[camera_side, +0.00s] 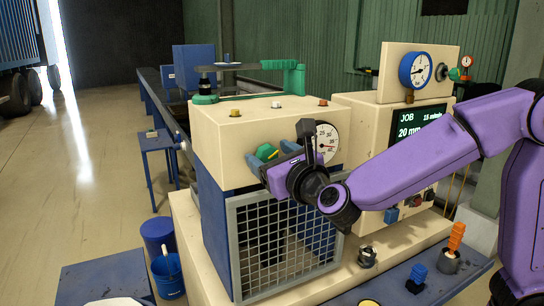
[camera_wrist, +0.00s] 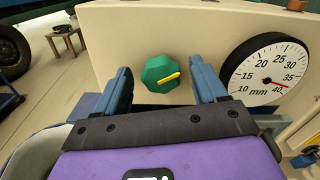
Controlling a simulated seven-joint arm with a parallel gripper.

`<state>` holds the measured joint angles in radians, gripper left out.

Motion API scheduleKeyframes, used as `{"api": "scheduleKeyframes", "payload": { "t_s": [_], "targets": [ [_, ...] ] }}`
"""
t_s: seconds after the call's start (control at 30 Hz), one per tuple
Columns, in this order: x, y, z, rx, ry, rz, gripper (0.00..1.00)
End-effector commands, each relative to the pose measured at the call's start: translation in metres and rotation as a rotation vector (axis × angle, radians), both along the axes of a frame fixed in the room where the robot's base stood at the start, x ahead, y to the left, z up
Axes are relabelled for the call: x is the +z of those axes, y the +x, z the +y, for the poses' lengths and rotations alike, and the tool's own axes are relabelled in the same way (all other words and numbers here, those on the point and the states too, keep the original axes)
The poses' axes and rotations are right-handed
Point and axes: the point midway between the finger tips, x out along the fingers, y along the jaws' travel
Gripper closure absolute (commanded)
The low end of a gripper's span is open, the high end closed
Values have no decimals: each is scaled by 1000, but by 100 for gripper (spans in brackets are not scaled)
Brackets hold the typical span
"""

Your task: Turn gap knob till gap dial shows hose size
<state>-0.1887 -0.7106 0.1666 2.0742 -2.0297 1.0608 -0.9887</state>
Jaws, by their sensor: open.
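The gap knob (camera_wrist: 160,74) is a green many-sided knob with a yellow pointer aimed right and slightly up. It sits on the cream machine's front and also shows in the side view (camera_side: 266,152). My gripper (camera_wrist: 161,80) is open, with one blue finger on each side of the knob and visible room between. I cannot tell how deep the fingertips reach. The gap dial (camera_wrist: 266,68) is right of the knob, a white face marked 10 to 40 mm.
A wire mesh guard (camera_side: 285,240) covers the machine's front below my gripper. A blue-rimmed gauge (camera_side: 415,70) stands above the screen. A blue bucket (camera_side: 167,275) is on the floor at left.

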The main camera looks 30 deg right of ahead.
Motion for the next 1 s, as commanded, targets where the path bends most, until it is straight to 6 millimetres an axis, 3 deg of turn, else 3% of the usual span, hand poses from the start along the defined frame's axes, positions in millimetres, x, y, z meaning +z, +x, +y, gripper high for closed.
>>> {"api": "scheduleKeyframes", "payload": {
  "t_s": [0.23, 0.27, 0.4, 0.43, 0.77, 1.0],
  "targets": [
    [0, 1, 0, 0, 0, 0, 29],
    [0, 1, 0, 0, 0, 0, 35],
    [0, 1, 0, 0, 0, 0, 81],
    [0, 1, 0, 0, 0, 0, 85],
    [0, 0, 0, -1, 35, 0, 85],
    [0, 0, -1, -2, 169, 0, 85]
  ]
}}
